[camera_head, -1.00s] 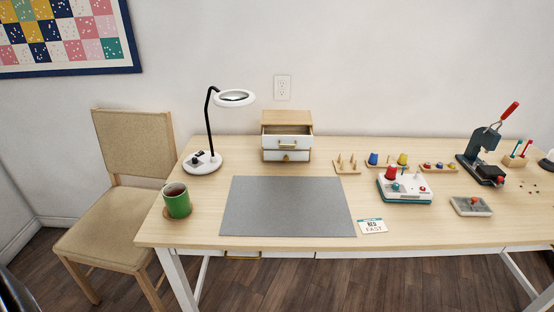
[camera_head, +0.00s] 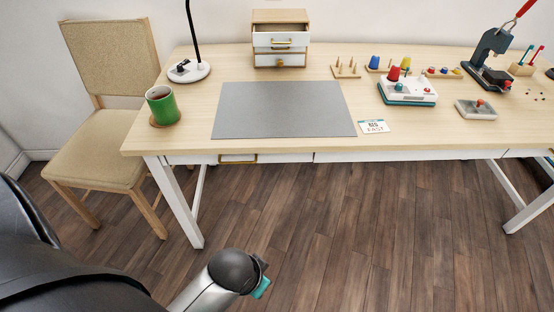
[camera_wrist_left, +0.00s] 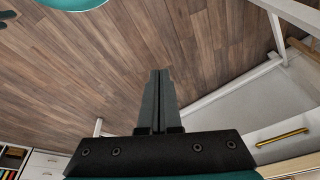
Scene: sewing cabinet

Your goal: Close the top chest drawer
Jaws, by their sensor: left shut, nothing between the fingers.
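The small wooden chest (camera_head: 281,17) stands at the back of the table, left of centre in the head view. Its top drawer (camera_head: 280,41) has a white front with a brass handle and is pulled out, with a dark gap above the front. The lower drawer (camera_head: 279,60) sits further back. My left arm (camera_head: 232,272) shows low in front of the table in the head view, well away from the chest; its fingers are not visible there. In the left wrist view my left gripper (camera_wrist_left: 159,75) is shut and empty over the floor. My right gripper is not seen.
A grey mat (camera_head: 283,110) lies before the chest. A lamp (camera_head: 190,70) and a green mug (camera_head: 163,104) stand to the left. Pegs, a small machine (camera_head: 407,88) and a press (camera_head: 488,62) stand to the right. A table drawer with a brass handle (camera_wrist_left: 283,138) shows in the wrist view.

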